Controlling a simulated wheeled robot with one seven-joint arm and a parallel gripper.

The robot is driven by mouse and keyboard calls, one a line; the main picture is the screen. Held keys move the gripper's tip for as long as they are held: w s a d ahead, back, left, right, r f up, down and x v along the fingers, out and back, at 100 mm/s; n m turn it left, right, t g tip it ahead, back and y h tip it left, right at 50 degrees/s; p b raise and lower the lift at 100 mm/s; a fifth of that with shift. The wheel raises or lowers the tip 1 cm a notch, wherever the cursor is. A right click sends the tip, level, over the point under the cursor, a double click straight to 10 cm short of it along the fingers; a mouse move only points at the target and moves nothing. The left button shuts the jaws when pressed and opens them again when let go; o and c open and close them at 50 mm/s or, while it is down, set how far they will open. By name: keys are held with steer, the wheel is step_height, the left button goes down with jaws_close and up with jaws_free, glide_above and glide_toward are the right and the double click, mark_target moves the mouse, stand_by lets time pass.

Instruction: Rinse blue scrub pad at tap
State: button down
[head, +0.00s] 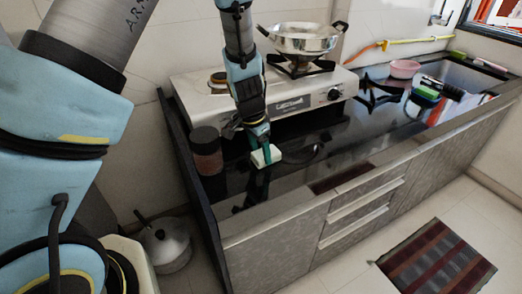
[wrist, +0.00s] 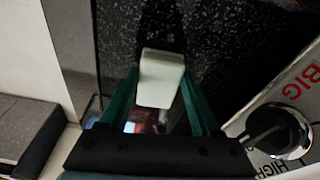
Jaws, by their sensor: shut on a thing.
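My gripper (head: 261,146) is over the black counter, in front of the stove, and is shut on a pale, whitish block (head: 267,156). In the wrist view the block (wrist: 161,78) sits between my two teal fingers, its smooth face pale green-white; no blue shows on it. A blue and green item (head: 426,94) lies by the sink at the far right, too small to identify for certain. A tap-like metal fitting (head: 441,14) is on the wall above the sink area, with a yellow hose (head: 415,41) along the wall.
A steel pan (head: 303,40) stands on the stove (head: 285,103). A dark-lidded jar (head: 207,152) is left of my gripper. A pink bowl (head: 404,68) and a black brush-like item (head: 443,88) are near the sink. The counter's front strip is mostly clear.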

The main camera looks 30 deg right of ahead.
steer(key=shift+f, duration=0.2)
steer(key=shift+c, duration=0.3)
jaws_free()
steer(key=shift+r, duration=0.1)
steer(key=shift+r, duration=0.1)
step_height(320, 180, up, 12)
steer(key=a, duration=0.2)
steer(key=w+a+r+n, duration=0.1)
steer(key=w+a+n, duration=0.2)
steer(key=a, duration=0.5)
steer(key=w+a+r+n, duration=0.15)
steer(key=a+n, duration=0.25)
steer(key=a, duration=0.4)
steer(key=s+a+n+t+y, duration=0.1)
steer(key=a+n, duration=0.7)
steer(key=a, duration=1.2)
steer(key=shift+s+r+n+y+b, duration=0.25)
steer(key=shift+s+y, duration=0.25)
steer(key=shift+s, duration=0.55)
